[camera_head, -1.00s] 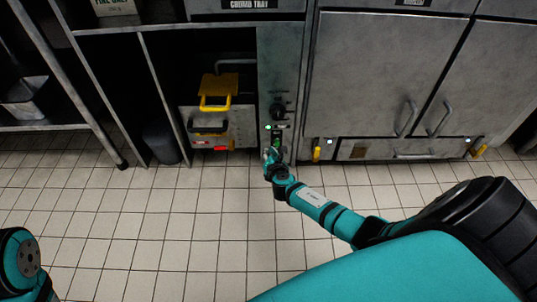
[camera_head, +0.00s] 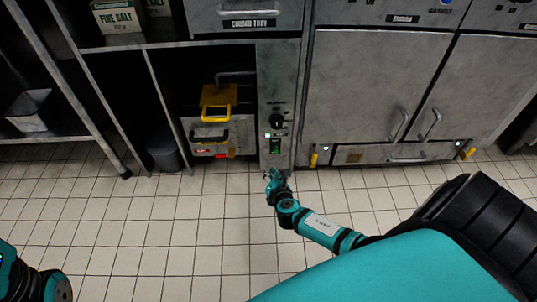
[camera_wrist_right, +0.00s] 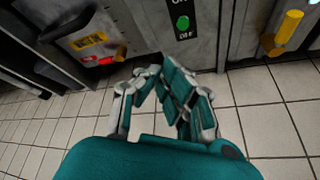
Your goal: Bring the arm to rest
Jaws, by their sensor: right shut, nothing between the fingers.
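My right arm reaches forward from the lower right in the head view. My right gripper (camera_head: 272,176) is low in front of the narrow grey control panel (camera_head: 276,92), apart from the green switch (camera_head: 275,146). In the right wrist view my right gripper (camera_wrist_right: 160,72) is shut and empty, its teal and grey fingers together. The green switch (camera_wrist_right: 183,22) there is marked ON and OFF and lies just beyond the fingertips. Only a teal part of my left arm (camera_head: 35,283) shows at the lower left of the head view; its gripper is out of the picture.
Left of the panel, an open bay holds a unit with a yellow handle (camera_head: 216,107). Steel cabinet doors (camera_head: 372,90) stand to the right, with a yellow lever (camera_head: 313,159) low down. A dark bin (camera_head: 163,150) stands left. The tiled floor (camera_head: 170,235) is clear.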

